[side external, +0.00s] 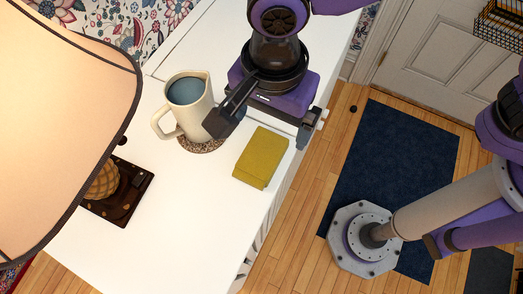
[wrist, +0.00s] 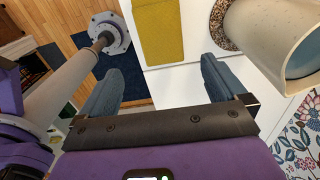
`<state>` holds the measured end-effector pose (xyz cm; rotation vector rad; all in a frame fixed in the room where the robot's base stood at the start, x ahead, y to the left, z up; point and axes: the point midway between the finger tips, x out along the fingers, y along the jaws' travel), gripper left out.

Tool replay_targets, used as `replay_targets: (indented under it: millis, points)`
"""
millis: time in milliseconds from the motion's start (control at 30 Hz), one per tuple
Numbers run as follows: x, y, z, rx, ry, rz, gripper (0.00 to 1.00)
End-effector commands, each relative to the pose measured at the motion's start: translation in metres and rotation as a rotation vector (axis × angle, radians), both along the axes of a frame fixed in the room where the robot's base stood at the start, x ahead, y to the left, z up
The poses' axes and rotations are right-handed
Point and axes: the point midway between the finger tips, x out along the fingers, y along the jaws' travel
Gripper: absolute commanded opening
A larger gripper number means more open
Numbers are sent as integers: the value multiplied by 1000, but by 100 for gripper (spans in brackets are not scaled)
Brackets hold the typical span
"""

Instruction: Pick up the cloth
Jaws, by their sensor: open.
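The cloth (side external: 260,160) is a folded mustard-yellow rectangle lying flat on the white cabinet top (side external: 165,235), close to its right edge. In the wrist view the cloth (wrist: 159,32) lies beyond my fingertips, roughly centred between them. My gripper (side external: 263,127) is open and empty, its two dark fingers spread wide near the far end of the cloth. In the wrist view my gripper (wrist: 164,72) has nothing between its fingers. The gripper appears above the cabinet top, apart from the cloth; its exact height is hard to tell.
A cream jug (side external: 195,112) with a blue-grey inside stands on a round patterned mat (side external: 203,146), close beside my left finger in the side view. A lamp with a large shade (side external: 65,95) and dark base (side external: 126,205) stands left. The cabinet top's near part is clear.

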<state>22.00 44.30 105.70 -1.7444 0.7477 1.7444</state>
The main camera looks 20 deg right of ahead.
Motion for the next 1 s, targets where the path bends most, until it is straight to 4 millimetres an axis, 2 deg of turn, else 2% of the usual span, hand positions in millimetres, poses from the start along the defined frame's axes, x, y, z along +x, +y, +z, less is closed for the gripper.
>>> replay_targets:
  millis: [100,367,633,967,1000]
  points:
    - [0,0,-15,-2,1,0,98]
    - [-1,2,-32,-3,1,-1,98]
    - [-2,8,-67,-2,1,-1,98]
    - [-2,8,-74,0,0,-1,98]
    - [-2,8,-74,0,0,-1,91]
